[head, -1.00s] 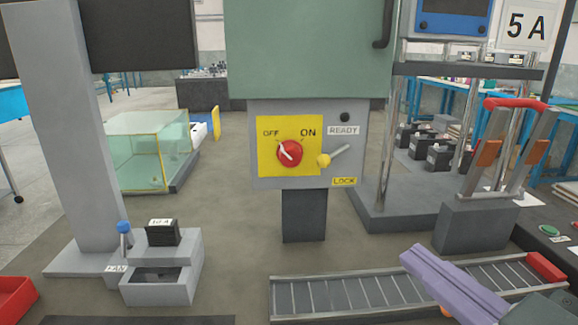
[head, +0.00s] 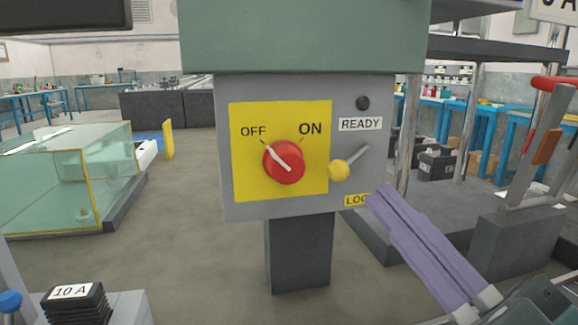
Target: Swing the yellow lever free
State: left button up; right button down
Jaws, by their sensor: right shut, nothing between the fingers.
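The lever with a yellow ball (head: 339,170) is on the right of the grey switch box (head: 300,90). Its grey arm slants up to the right from the ball. The red rotary knob (head: 284,162) sits on the yellow plate (head: 255,185), its white pointer toward OFF. The READY label (head: 360,124) is above the lever, and the LOCK label (head: 355,200) is below it, partly covered by my gripper. My right gripper (head: 378,195), with purple fingers, is shut and empty, its tips below and right of the yellow ball, apart from it in the picture. My left gripper is out of view.
A glass tank (head: 70,185) stands at the left. A black 10 A block (head: 75,305) is at the lower left. A stand with a red handle (head: 553,84) is at the right. Floor left of the box's post (head: 298,255) is clear.

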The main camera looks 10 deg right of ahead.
aim_at(343, 168)
jog(key=w, duration=0.3)
jog(key=w+a+r, duration=0.1)
jog(key=w, duration=0.2)
jog(key=w+b, duration=0.1)
jog(key=w, duration=0.2)
jog(key=shift+w+a+r, duration=0.15)
jog(key=shift+a+r, duration=0.1)
jog(key=shift+w+d+f, duration=0.1)
jog(key=shift+d+f, duration=0.2)
